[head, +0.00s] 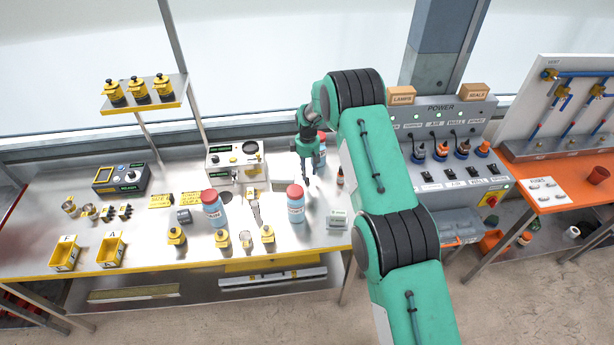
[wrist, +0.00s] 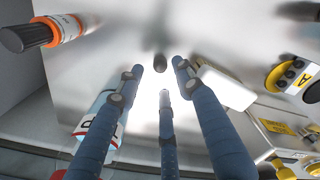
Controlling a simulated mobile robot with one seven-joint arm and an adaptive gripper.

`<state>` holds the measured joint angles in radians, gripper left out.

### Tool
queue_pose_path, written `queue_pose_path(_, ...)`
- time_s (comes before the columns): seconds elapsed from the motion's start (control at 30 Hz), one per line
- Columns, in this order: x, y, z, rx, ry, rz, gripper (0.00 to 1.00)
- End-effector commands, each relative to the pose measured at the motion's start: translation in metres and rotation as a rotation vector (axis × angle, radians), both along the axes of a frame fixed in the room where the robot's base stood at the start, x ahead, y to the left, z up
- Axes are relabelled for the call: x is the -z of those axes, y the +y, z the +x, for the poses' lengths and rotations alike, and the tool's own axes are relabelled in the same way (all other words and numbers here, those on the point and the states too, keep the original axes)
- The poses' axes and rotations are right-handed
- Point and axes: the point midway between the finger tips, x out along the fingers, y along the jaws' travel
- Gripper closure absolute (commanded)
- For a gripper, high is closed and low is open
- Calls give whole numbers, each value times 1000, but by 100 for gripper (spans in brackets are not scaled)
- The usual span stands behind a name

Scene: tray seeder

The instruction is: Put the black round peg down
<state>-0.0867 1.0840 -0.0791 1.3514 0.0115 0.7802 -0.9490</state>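A small dark round object, which looks like the black round peg (wrist: 160,62), stands out against the bright metal bench top in the wrist view. It is just past my gripper's fingertips, with a visible gap to the fingers on either side. My gripper (wrist: 162,78) has three blue fingers, spread apart and holding nothing that I can see. In the head view my gripper (head: 308,172) points down, low over the back right of the bench. The peg cannot be made out there.
A small bottle with an orange band and dark cap (wrist: 55,31) and a blue bottle (wrist: 84,127) are close to my fingers. A white block (wrist: 222,86) lies on the other side. Red-capped bottles (head: 295,207) and a grey box (head: 338,220) stand farther forward.

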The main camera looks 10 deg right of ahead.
Motion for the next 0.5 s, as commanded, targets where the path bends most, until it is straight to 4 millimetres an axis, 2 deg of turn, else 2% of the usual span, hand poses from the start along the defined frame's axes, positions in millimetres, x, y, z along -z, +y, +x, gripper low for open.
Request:
queue_pose_path(0.3, -49, -1, 0, 0, 0, 0, 64)
queue_pose_path(0.5, -70, -1, -1, 0, 1, 0, 64)
